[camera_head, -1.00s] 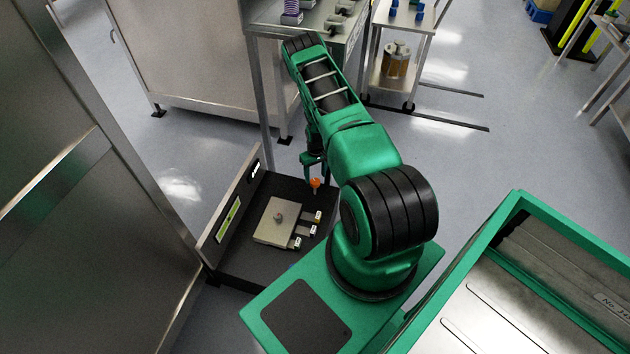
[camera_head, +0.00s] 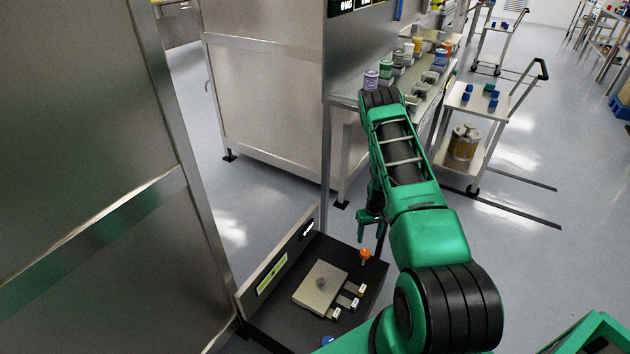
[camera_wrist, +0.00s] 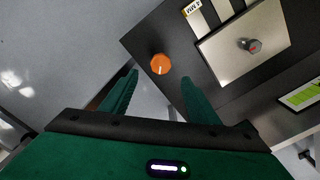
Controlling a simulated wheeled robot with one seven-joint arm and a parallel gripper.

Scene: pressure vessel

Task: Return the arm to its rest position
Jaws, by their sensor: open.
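My green arm (camera_head: 425,235) reaches forward and to the left in the head view, bent, with its wrist hanging down. My gripper (camera_head: 372,224) hangs above the dark panel's right edge, close to an orange knob (camera_head: 364,256). In the wrist view my gripper (camera_wrist: 157,88) has its two green fingers spread with nothing between them. The orange knob (camera_wrist: 160,64) lies beyond the fingertips, and I see no contact with it.
The black panel (camera_head: 280,321) carries a metal plate (camera_head: 318,288) with small labelled tabs. A steel cabinet wall (camera_head: 90,160) stands at left. A shelf (camera_head: 343,92) holds coloured jars behind. A cart (camera_head: 488,103) stands at right on open floor.

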